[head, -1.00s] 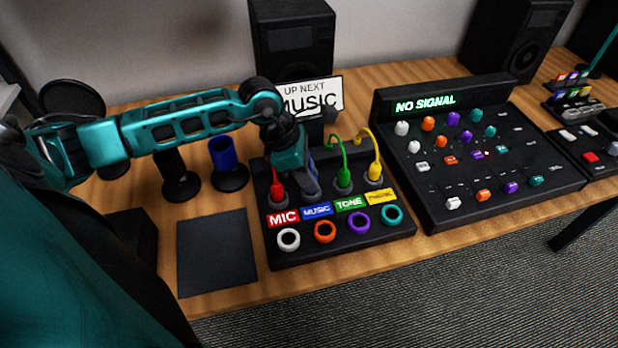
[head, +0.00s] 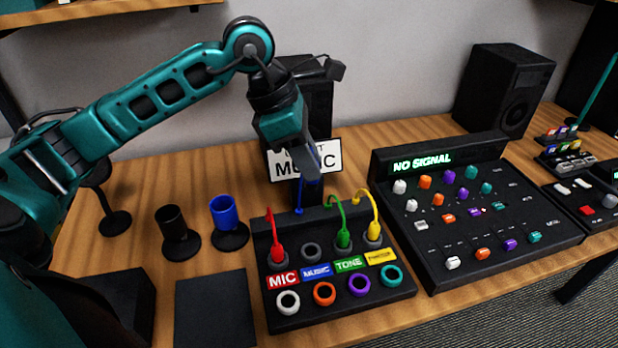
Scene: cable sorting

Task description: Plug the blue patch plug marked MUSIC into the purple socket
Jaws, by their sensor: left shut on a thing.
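My left gripper (head: 311,172) is shut in front of the white MUSIC sign, above the black patch box (head: 335,310). It holds the blue plug, which the fingers mostly hide; its blue cable (head: 299,208) shows below, at the box's back edge. The holder (head: 311,251) behind the blue MUSIC label (head: 317,271) is empty. The purple socket (head: 359,285) is in the front row, between the orange socket (head: 324,293) and the teal socket (head: 391,275). It is open and empty, to the lower right of the gripper. My right gripper is not in view.
Red (head: 278,249), green (head: 343,238) and yellow (head: 374,230) plugs stand in the back row with their cables looped. A mixer panel (head: 470,215) reading NO SIGNAL is at the right. Two cups (head: 224,212) and a dark pad (head: 215,310) are at the left.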

